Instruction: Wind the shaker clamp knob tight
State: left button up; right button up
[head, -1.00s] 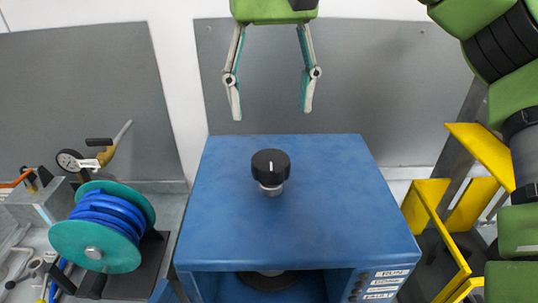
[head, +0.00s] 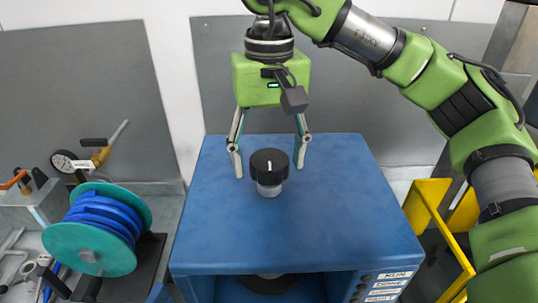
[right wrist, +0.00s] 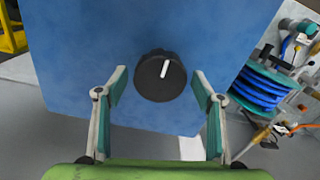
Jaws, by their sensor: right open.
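The black clamp knob (head: 269,162) with a white pointer line stands on a short metal stem on top of the blue shaker housing (head: 330,215). My right gripper (head: 269,174) is open, fingers pointing down, with one finger on each side of the knob in the head view. In the right wrist view the knob (right wrist: 160,75) lies ahead of and between the two open fingertips (right wrist: 160,88), with gaps on both sides; I see no contact. My left gripper is not in view.
A teal reel with blue hose (head: 97,228) stands at the left, near a pressure gauge (head: 63,161). A yellow frame (head: 432,225) stands right of the housing. Grey panels (head: 90,100) are behind. The housing top around the knob is clear.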

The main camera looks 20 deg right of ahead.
jog(key=c, duration=1.1)
jog(key=shift+m, duration=0.3)
